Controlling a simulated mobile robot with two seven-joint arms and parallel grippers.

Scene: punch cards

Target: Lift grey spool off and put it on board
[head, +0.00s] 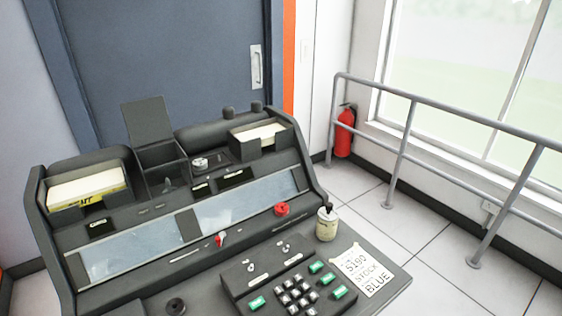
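A small light-grey round piece (201,161), which may be the grey spool, sits on a dark square plate on the upper part of the black console (150,210). It is too small to tell its exact shape. I cannot tell which surface is the board. Neither of my grippers is in view.
Card trays stand at the left (88,190) and right (262,134), with an open-lidded box (163,168) between. A cream pot (326,225), a paper card (362,268) and a keypad (290,290) are at the front right. A metal railing (440,117) runs along the window.

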